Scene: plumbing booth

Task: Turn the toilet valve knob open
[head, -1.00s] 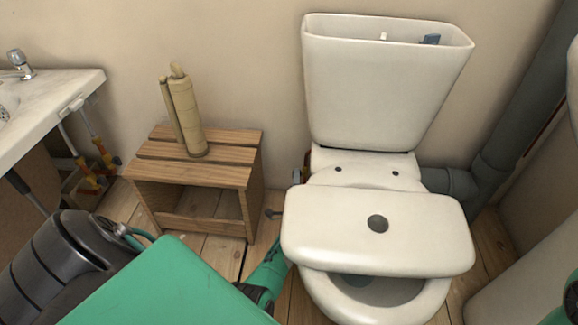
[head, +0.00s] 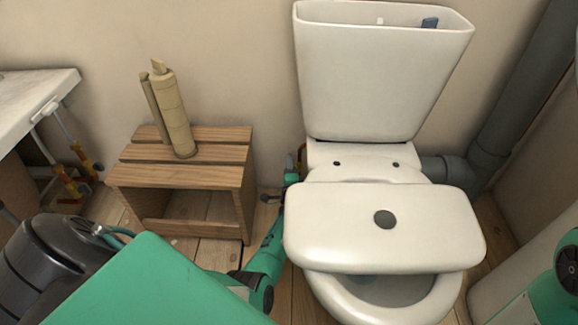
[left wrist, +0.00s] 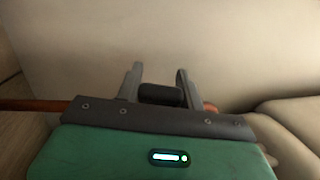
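The white toilet (head: 385,230) stands at centre right in the head view. My left gripper reaches down its left side, where the valve sits low by the wall; in that view the fingertips and knob are too small or hidden to make out. In the left wrist view, the fingers of my left gripper (left wrist: 159,84) stand on either side of a dark knob (left wrist: 160,95). The knob fills the gap between them and appears to touch both. Only a green part of my right arm shows at the head view's right edge; its gripper is out of view.
A grey waste pipe (head: 490,140) runs right of the toilet. A copper-coloured pipe (left wrist: 30,104) shows in the left wrist view. A sink (head: 30,105) is far left.

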